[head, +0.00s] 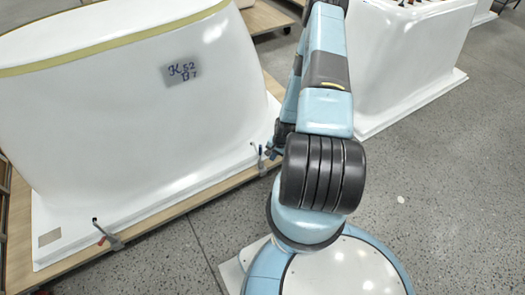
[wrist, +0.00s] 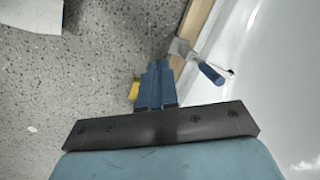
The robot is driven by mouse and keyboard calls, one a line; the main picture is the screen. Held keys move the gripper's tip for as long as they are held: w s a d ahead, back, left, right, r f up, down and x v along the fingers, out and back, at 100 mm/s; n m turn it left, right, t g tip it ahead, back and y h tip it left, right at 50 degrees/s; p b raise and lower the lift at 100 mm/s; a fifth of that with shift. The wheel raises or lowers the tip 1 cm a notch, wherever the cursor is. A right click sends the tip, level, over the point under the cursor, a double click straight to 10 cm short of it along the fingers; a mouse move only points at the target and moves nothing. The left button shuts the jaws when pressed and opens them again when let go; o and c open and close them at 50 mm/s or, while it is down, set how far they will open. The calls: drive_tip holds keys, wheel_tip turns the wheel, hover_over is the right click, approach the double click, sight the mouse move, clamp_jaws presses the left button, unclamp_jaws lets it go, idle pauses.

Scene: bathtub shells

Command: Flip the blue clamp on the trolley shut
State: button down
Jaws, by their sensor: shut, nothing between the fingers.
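The blue clamp shows in the wrist view, with its blue handle (wrist: 212,73) sticking out over the white tub shell and its metal base (wrist: 180,47) on the trolley's wooden edge. The handle lies slanted, pointing down and right. My gripper (wrist: 157,66) is shut and empty, its blue fingers just left of the clamp's base, with a small gap to the handle. In the head view my gripper (head: 272,150) is low at the trolley's right edge, partly hidden by my arm. The trolley (head: 190,203) carries the large white tub shell (head: 130,110).
Another clamp with a red handle (head: 103,235) sits at the trolley's front edge. A second white shell (head: 405,60) stands on the right. A small yellow piece (wrist: 134,90) shows beside my fingers. Speckled grey floor (head: 440,190) is open at the right.

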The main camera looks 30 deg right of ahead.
drive_tip(key=w+f+m+t, duration=0.2)
drive_tip(key=w+f+m, duration=0.2)
drive_tip(key=w, duration=0.5)
drive_tip(key=shift+d+f+t+h, duration=0.2)
drive_tip(key=shift+f+t+h, duration=0.2)
drive_tip(key=shift+f, duration=1)
